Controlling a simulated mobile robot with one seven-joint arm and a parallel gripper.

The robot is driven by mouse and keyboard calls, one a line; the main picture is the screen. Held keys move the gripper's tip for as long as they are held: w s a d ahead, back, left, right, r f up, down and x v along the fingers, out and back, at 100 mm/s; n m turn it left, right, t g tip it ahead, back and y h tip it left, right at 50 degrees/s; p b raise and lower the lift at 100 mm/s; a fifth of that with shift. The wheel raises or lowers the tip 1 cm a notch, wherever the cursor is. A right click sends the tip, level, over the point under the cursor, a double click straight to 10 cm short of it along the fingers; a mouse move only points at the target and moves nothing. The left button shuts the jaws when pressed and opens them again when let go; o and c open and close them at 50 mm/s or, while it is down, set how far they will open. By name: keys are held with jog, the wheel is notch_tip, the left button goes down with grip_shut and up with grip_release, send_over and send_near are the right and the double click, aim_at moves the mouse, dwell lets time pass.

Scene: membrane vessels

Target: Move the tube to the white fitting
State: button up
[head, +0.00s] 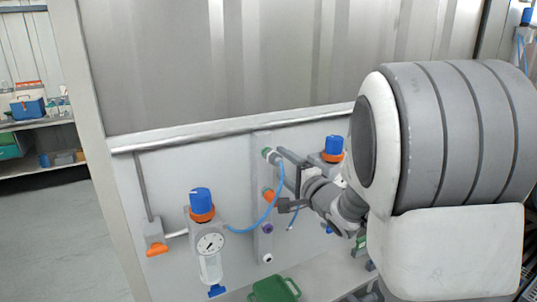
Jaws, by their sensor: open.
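The blue tube (271,207) runs from the left regulator in a curve up to the green-ringed fitting (267,153) at the top of a vertical strip on the panel. Its upper end appears to sit at that fitting. The white fitting (267,258) is at the bottom of the same strip, with nothing on it. My gripper (284,180) is open, with one dark finger above and one below. The tube's upper stretch passes by the gap between the fingers; I cannot tell whether it touches them.
An orange fitting (268,195) and a purple fitting (267,229) sit between the green and white ones. The left regulator (204,225) has a gauge and blue knob. Another regulator (333,148) is partly hidden behind my arm. A green container (274,289) stands below the strip.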

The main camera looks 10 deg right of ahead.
aim_at(280, 163)
jog(key=shift+x, duration=2.35)
grip_shut()
jog(key=shift+s+d, duration=0.1)
jog(key=shift+s, duration=0.05)
jog(key=shift+b+v, duration=0.3)
jog(key=shift+v, duration=2.5)
jog(key=shift+s, duration=0.1)
